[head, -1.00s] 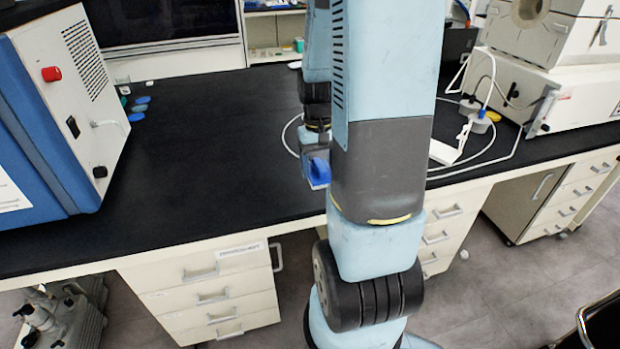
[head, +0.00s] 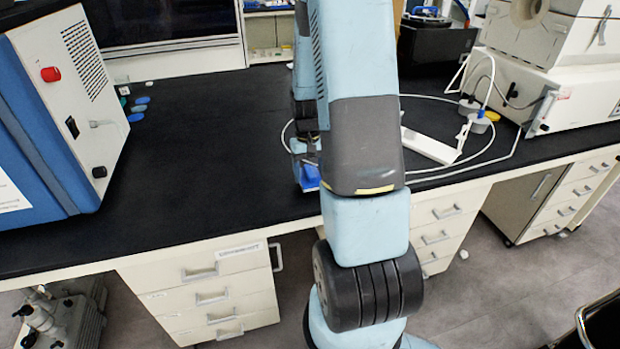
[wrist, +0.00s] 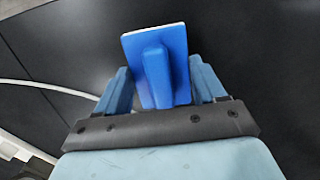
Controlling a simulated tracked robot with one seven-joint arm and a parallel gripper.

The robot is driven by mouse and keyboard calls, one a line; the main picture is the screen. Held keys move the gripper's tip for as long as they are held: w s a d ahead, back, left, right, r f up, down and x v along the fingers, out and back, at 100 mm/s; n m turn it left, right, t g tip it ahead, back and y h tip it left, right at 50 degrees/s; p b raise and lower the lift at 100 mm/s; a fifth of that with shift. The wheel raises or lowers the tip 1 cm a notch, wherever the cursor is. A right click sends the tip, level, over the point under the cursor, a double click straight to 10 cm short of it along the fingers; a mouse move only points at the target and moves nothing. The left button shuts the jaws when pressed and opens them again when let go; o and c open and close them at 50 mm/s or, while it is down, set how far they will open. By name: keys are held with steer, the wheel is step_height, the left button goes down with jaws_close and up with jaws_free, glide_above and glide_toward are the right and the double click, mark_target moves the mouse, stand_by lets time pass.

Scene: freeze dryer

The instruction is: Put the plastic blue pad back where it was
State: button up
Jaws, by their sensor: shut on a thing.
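The blue plastic pad (wrist: 175,50) is a flat rectangle with a raised grip on its back. My gripper (wrist: 158,90) is shut on it, with one blue finger on each side of the raised grip. In the head view the pad (head: 310,177) shows as a small blue patch just left of my arm, over the black bench near its front edge. My gripper in that view (head: 306,158) is partly hidden behind my arm. I cannot tell whether the pad touches the bench top.
The black bench top (head: 210,150) is clear to the left of my arm. Several small blue and grey items (head: 138,108) lie by the blue-and-white machine (head: 75,105). A white cable (head: 470,165) loops around a white flat piece (head: 430,146) on the right.

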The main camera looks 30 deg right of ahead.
steer(key=shift+f, duration=1.2)
steer(key=o, duration=0.9)
steer(key=shift+o, duration=0.2)
steer(key=shift+r, duration=0.1)
